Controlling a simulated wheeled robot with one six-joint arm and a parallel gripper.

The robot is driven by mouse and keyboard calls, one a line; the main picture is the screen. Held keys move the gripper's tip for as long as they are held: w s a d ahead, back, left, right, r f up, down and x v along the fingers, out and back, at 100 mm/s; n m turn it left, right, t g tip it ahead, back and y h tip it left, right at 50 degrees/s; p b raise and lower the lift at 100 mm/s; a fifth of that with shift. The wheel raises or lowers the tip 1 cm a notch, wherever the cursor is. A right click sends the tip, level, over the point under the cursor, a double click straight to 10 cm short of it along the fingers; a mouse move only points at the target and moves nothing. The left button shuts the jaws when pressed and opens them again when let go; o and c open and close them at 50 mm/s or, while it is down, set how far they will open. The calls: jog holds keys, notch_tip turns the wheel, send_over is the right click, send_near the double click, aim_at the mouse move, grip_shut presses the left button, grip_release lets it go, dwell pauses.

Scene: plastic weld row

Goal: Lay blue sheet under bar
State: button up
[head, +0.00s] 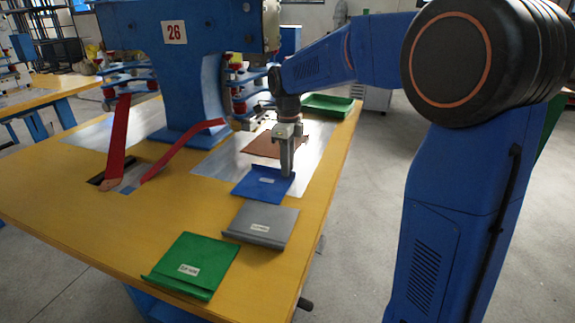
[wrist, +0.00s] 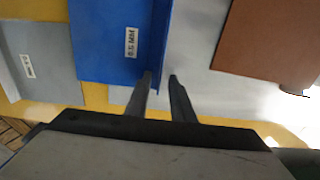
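The blue sheet (head: 258,187) lies flat across the near edge of the metal plate, with a white label and a raised lip along one side. In the wrist view the blue sheet (wrist: 105,50) fills the upper left middle. My gripper (head: 288,174) is low over the lip side of the sheet. In the wrist view my gripper (wrist: 161,78) has its fingers apart, one on each side of the lip; I cannot tell whether they touch it. The bar (head: 250,80) is part of the blue machine marked 26, beyond the sheet and partly hidden.
A brown sheet (head: 262,145) lies on the metal plate (head: 213,165) beyond the blue one. A grey sheet (head: 270,220) and green sheet (head: 205,255) lie nearer. Red straps (head: 180,150) cross the left side. A green tray (head: 327,105) stands at the far table corner.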

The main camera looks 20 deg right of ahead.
notch_tip(320, 180, up, 13)
jog(key=s+d+n+t, duration=0.1)
jog(key=s+d+n, duration=0.2)
jog(key=s+n, duration=0.45)
jog(key=s+d+f+n+t, duration=0.2)
jog(key=s+f+n, duration=0.5)
jog(key=s, duration=0.6)
jog(key=s+d+f+n+t, duration=0.1)
jog(key=s+d+f+n, duration=0.1)
jog(key=s+f+n, duration=0.6)
jog(key=s+n, duration=0.2)
jog(key=s, duration=0.3)
jog(key=shift+f+n+t, duration=0.15)
jog(key=shift+n+t, duration=0.2)
jog(key=shift+t, duration=0.05)
jog(key=shift+c, duration=0.2)
